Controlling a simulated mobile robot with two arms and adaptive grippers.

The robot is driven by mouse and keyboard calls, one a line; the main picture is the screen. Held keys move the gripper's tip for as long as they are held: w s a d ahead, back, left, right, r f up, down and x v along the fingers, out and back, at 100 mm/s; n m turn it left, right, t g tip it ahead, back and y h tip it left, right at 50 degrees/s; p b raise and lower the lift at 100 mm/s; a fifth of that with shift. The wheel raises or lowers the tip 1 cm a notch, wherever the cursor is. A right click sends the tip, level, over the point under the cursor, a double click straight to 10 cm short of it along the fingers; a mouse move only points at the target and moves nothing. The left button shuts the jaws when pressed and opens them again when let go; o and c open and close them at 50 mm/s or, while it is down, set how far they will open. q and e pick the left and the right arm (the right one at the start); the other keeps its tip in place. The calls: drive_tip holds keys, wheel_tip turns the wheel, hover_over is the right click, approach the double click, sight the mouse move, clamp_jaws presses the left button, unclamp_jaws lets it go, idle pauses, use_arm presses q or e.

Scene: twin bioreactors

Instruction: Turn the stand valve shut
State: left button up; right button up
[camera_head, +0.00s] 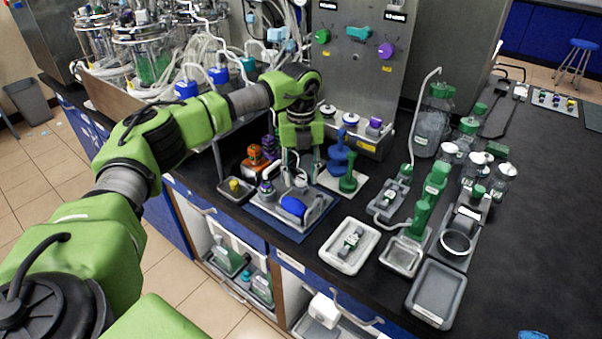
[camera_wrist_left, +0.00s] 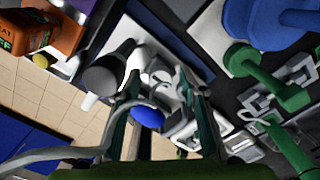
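My left gripper (camera_head: 300,172) points down over a grey tray (camera_head: 318,217) at the bench's front edge. In the left wrist view its two fingers (camera_wrist_left: 160,105) stand apart. Between them, in line of sight, show a blue oval part (camera_wrist_left: 148,117) and pale grey fittings; I cannot tell whether the fingers touch these. The blue oval part also shows on the tray in the head view (camera_head: 293,206). A dark bottle-like piece (camera_wrist_left: 108,72) lies beside the fingers. I cannot tell for sure which part is the stand valve. My right gripper is not in view.
Orange-and-dark bottles (camera_head: 256,157) stand left of the gripper. A blue piece (camera_head: 338,150) and a green piece (camera_head: 348,183) stand close on its right. A white tray (camera_head: 335,262) and green-capped glassware crowd the right.

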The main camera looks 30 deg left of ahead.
use_arm(q)
clamp_jaws()
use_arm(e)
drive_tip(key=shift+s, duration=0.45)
use_arm(q)
drive_tip(key=shift+r+m, duration=0.1)
drive_tip(key=shift+m, duration=0.2)
drive_tip(key=m, duration=0.3)
drive_tip(key=shift+m, duration=0.3)
drive_tip(key=m, duration=0.4)
drive_tip(key=shift+m+p, duration=0.3)
drive_tip(key=shift+p, duration=0.05)
drive_tip(key=m, duration=0.9)
drive_tip(key=shift+d, duration=0.1)
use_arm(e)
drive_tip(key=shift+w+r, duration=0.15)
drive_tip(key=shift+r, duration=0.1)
